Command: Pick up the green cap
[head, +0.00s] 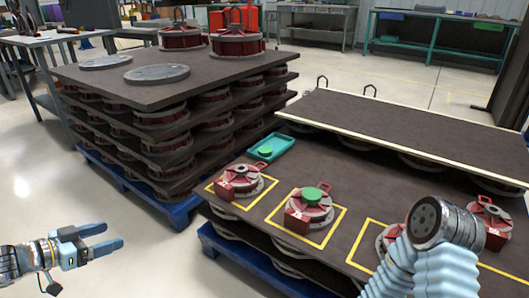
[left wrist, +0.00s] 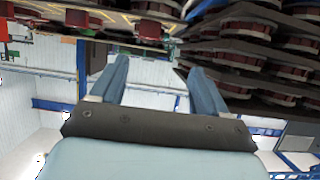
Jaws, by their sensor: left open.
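A green cap (head: 265,150) lies in a small teal tray (head: 281,143) at the back left edge of the near table. Another green cap (head: 314,193) sits on top of a red hook unit (head: 310,213) inside a yellow square. My left gripper (head: 115,236) is open and empty over the floor at the lower left, well apart from both caps. Its two fingers also show spread in the left wrist view (left wrist: 157,66), with nothing between them. My right arm comes in at the lower right and hides part of a red unit; its gripper is not seen.
More red units stand on the near table (head: 262,224), one at its left (head: 239,181). A raised dark board (head: 410,125) lies behind. A tall layered stack on a blue pallet (head: 172,211) stands at the back left. The floor at the left is clear.

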